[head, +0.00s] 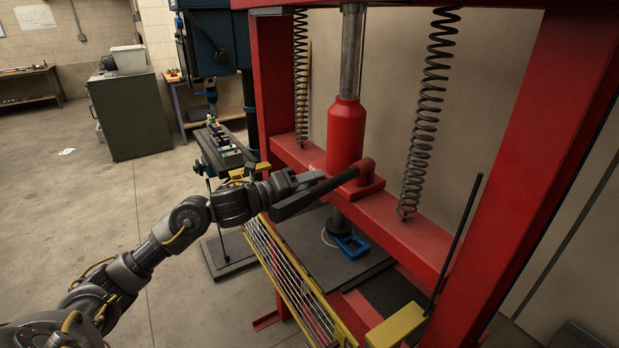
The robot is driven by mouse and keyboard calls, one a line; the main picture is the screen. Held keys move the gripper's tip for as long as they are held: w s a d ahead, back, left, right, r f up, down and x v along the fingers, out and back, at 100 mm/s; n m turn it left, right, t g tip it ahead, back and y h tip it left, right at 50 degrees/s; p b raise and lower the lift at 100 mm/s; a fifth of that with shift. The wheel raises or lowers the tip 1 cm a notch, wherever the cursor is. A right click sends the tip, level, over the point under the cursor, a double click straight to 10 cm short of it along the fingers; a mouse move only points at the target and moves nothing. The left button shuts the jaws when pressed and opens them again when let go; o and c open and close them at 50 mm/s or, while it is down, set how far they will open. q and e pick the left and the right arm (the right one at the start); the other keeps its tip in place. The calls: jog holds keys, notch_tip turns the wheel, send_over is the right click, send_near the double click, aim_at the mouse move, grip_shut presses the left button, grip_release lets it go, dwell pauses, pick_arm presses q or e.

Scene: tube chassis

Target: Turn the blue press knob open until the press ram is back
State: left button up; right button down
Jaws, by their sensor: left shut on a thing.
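My left gripper (312,181) reaches in from the left to the foot of the red jack (345,135) on the press. Its jaws are shut at the spot beside the jack's base. The blue press knob is not visible; the fingers and the pump lever (312,197) cover that spot. The dark lever slants down left from its red socket, in front of the fingers. The bright press ram (351,60) stands out of the jack's top. Below the red beam, a dark round foot (340,226) is over the plate, beside a blue piece (351,246). My right gripper is not in view.
The red press frame (528,165) and two springs (431,110) stand around the jack. A yellow-edged mesh guard (290,285) is below my wrist. A drill press (210,60) and green cabinet (132,112) stand behind.

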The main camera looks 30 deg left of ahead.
pick_arm(q)
jog(key=n, duration=0.1)
jog(key=n+p, duration=0.1)
jog(key=n, duration=0.1)
jog(key=n+p, duration=0.1)
jog(key=shift+f, duration=0.25)
jog(key=n+p, duration=0.2)
jog(key=n, duration=0.1)
jog(key=shift+d+f+n+g, duration=0.1)
jog(key=shift+n+g, duration=0.2)
jog(key=shift+n, duration=0.1)
jog(key=shift+p, duration=0.3)
jog(key=shift+f+n, duration=0.1)
jog(key=shift+n, duration=0.2)
